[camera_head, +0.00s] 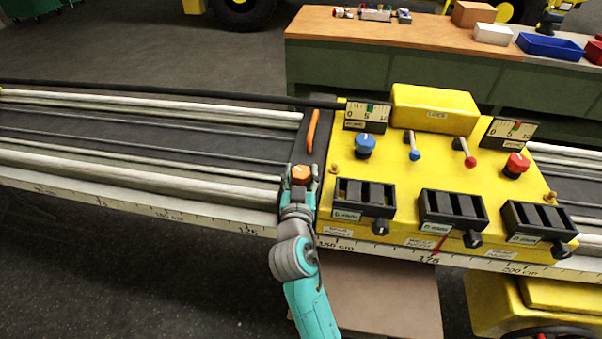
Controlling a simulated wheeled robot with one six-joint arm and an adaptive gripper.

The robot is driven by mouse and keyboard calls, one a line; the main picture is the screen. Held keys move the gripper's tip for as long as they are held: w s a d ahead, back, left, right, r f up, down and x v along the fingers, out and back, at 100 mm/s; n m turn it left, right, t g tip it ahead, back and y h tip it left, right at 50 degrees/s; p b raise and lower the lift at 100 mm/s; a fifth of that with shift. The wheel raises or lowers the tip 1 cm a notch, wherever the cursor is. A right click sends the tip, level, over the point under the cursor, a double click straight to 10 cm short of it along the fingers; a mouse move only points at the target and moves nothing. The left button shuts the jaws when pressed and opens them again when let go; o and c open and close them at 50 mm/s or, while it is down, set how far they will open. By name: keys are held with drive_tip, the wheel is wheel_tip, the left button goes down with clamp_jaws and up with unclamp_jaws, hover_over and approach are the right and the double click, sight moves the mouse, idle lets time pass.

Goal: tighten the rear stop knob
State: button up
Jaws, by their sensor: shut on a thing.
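An orange knob (301,172) sits on a dark plate (326,122) at the left end of the yellow console (390,145). It looks like the rear stop knob, though I see no label on it. My gripper (300,182) is shut on the orange knob, coming from the front with the teal arm below it. The fingers hide the knob's lower sides and base. An orange lever (313,130) stands on the same plate just behind the knob, apart from my gripper.
Pale rails (150,165) run left from the plate, with a ruler strip (130,208) along the front. The console carries a blue knob (365,146), a red knob (516,165), levers and gauges. A workbench (420,30) stands behind. Floor is open at front left.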

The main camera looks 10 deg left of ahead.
drive_tip(key=shift+h, duration=0.3)
drive_tip(key=m+h, duration=0.2)
drive_tip(key=h, duration=0.2)
drive_tip(key=m+g+h, duration=0.1)
drive_tip(key=m+h, duration=0.2)
drive_tip(key=shift+a+h, duration=0.1)
drive_tip(key=shift+h, duration=0.3)
drive_tip(key=shift+m+g+h, duration=2.4)
drive_tip(key=shift+m+h, duration=0.3)
drive_tip(key=shift+h, duration=0.5)
drive_tip(key=o, duration=1.2)
drive_tip(key=v, duration=1.2)
